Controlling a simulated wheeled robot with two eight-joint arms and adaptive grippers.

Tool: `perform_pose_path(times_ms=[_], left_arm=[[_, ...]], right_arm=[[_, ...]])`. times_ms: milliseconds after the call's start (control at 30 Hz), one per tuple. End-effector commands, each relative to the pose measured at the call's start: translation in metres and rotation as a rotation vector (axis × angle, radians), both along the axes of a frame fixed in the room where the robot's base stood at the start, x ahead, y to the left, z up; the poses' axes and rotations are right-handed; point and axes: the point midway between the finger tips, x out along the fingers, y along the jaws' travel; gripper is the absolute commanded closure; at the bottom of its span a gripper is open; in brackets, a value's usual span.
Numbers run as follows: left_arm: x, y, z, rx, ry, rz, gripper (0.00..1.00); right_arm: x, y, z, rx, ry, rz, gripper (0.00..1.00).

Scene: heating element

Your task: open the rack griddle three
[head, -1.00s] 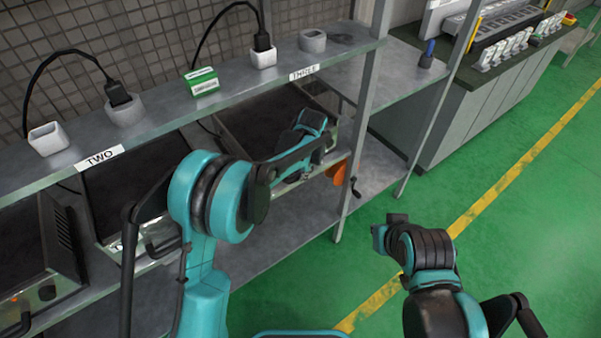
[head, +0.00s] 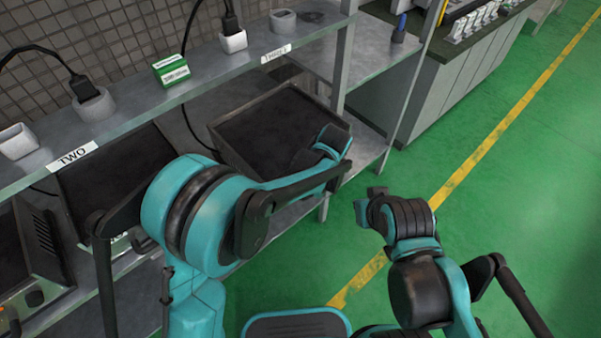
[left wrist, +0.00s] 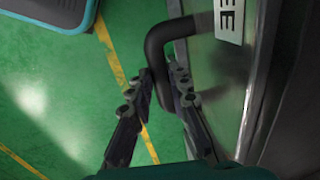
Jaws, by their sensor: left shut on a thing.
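The griddle three rack (head: 262,128) is a dark, shallow tray standing out from the shelf below the label THREE (head: 276,53). In the left wrist view, its dark bar handle (left wrist: 155,48) stands out from a metal front (left wrist: 207,85) with a label ending in EE (left wrist: 229,20). My left gripper (left wrist: 163,78) is shut on this handle, one finger on either side of the bar. In the head view, my left arm hides the handle and fingertips. My right gripper (head: 369,203) is away from the rack, over the green floor; its fingers are too small to judge.
Griddle two (head: 105,190) sits to the left under the label TWO (head: 73,156). The upper shelf (head: 130,120) holds sockets, plugs and a green box (head: 171,70). A shelf post (head: 343,65) stands right of the rack. The green floor (head: 500,220) is clear.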

Motion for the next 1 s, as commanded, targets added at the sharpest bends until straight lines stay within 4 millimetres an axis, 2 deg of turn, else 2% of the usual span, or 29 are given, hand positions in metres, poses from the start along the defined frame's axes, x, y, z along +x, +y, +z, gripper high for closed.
perform_pose_path(times_ms=[33, 200, 633, 667, 700, 733, 1000], left_arm=[[-0.008, -0.005, 0.0, 0.001, 0.002, -0.004, 1.0], [-0.021, -0.015, 0.0, 0.0, 0.001, -0.001, 1.0], [-0.024, -0.017, 0.0, 0.0, 0.001, 0.001, 1.0], [-0.024, -0.017, 0.0, 0.0, 0.001, 0.001, 0.77], [-0.024, -0.017, 0.0, 0.0, 0.001, 0.001, 0.66], [-0.024, -0.017, 0.0, 0.001, 0.0, 0.001, 0.61], [-0.024, -0.017, 0.0, 0.001, 0.0, 0.001, 0.61]], right_arm=[[0.0, 0.0, 0.0, 0.0, 0.0, 0.0, 1.0], [0.0, 0.0, 0.0, 0.0, 0.0, 0.0, 1.0], [0.0, 0.0, 0.0, 0.0, 0.0, 0.0, 1.0], [0.0, 0.0, 0.0, 0.0, 0.0, 0.0, 1.0], [0.0, 0.0, 0.0, 0.0, 0.0, 0.0, 1.0], [0.0, 0.0, 0.0, 0.0, 0.0, 0.0, 1.0], [0.0, 0.0, 0.001, 0.0, 0.0, 0.0, 1.0]])
